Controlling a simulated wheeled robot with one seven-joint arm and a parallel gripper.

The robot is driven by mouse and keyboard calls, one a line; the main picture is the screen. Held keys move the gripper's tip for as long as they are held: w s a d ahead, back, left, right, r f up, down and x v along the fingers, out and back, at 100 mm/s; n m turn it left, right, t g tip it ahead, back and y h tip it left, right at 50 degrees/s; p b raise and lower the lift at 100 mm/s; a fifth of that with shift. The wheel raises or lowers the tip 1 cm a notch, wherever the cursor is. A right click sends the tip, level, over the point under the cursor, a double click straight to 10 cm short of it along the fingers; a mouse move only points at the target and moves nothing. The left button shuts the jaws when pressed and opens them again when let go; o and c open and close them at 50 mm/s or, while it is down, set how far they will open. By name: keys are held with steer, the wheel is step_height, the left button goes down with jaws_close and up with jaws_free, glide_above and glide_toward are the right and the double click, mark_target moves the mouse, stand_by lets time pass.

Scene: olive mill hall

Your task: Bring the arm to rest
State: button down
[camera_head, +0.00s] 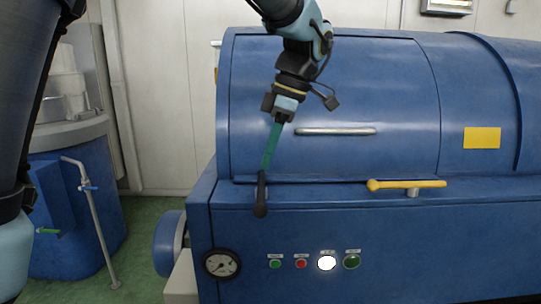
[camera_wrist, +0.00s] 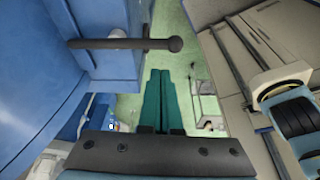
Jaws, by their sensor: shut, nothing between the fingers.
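My gripper (camera_head: 266,167) hangs in front of the left part of the big blue machine (camera_head: 330,85), its long teal fingers pointing down. The fingers are together with nothing between them; they also show shut in the wrist view (camera_wrist: 160,73). A dark lever with a round knob (camera_head: 261,197) is just below the fingertips on the machine's front. In the wrist view the same lever (camera_wrist: 122,43) lies beyond the fingertips, and a gap of green floor shows between. My arm comes down from the top of the picture, bent at the wrist.
The machine carries a grey bar handle (camera_head: 335,131), a yellow lever (camera_head: 405,184), a gauge (camera_head: 222,264) and a row of buttons, one lit white (camera_head: 327,263). A blue tank (camera_head: 78,205) with a pipe stands at left. Green floor (camera_head: 140,225) is free between them.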

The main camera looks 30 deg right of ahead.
steer(key=w+a+f+m+g+h+b, duration=0.1)
steer(key=w+a+f+m, duration=0.1)
steer(key=w+a+f, duration=0.3)
steer(key=w+a+f+m, duration=0.2)
steer(key=a, duration=0.5)
steer(key=w+a+f+m+g+h+b, duration=0.1)
steer(key=w+a+f+m, duration=0.15)
steer(key=a+f, duration=0.2)
steer(key=s+a+f+m+b, duration=0.1)
steer(key=a+f, duration=0.3)
steer(key=a, duration=0.6)
steer(key=s+a+f+m+t+h, duration=0.1)
steer(key=a+f+m, duration=0.3)
steer(key=a, duration=0.6)
steer(key=shift+s+a+f+b, duration=0.2)
steer(key=shift+s+f+b, duration=0.15)
steer(key=shift+f, duration=0.25)
